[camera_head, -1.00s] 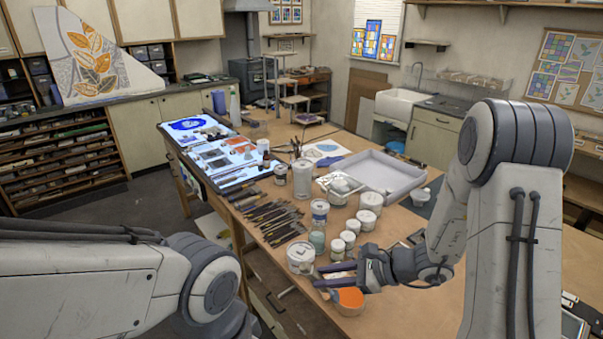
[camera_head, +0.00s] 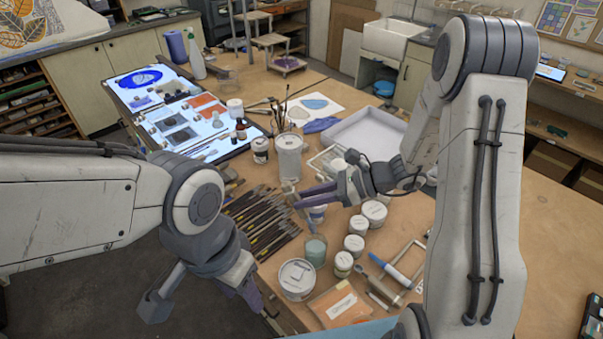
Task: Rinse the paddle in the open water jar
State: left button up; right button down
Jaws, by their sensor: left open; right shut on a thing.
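A glass jar of greenish water (camera_head: 315,250) stands on the table below my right gripper; it looks open.
Several white-lidded pots (camera_head: 355,244) stand right of the greenish jar. A large lidded pot (camera_head: 297,279) and an orange pack (camera_head: 338,305) lie nearer. Dark tools (camera_head: 262,220) lie left. A tall jar (camera_head: 289,157) and a grey tray (camera_head: 365,132) stand behind.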

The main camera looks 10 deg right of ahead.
aim_at(314, 224)
jog(key=shift+w+f, duration=0.1)
jog(key=shift+w, duration=0.25)
jog(key=shift+w+a+f, duration=0.1)
jog(key=shift+a, duration=0.05)
jog(key=shift+f+b, duration=0.5)
jog(key=shift+b, duration=0.15)
jog(key=f+b, duration=0.2)
jog(key=d+f+b, duration=0.1)
jog(key=f+b, duration=0.1)
jog(key=f, duration=0.1)
jog(key=s+f+b, duration=0.1)
jog(key=f, duration=0.1)
jog(key=shift+d+f+b, duration=0.2)
jog(key=shift+d+b, duration=0.15)
jog(key=shift+b, duration=0.05)
jog(key=shift+s+d+f+b, duration=0.1)
jog(key=shift+d+f+b, duration=0.15)
jog(key=shift+f+b, duration=0.15)
pick_arm(q)
notch_tip(314, 224, down, 8)
jog(key=shift+w+r, duration=0.15)
jog(key=shift+w, duration=0.15)
jog(key=shift+a, duration=0.1)
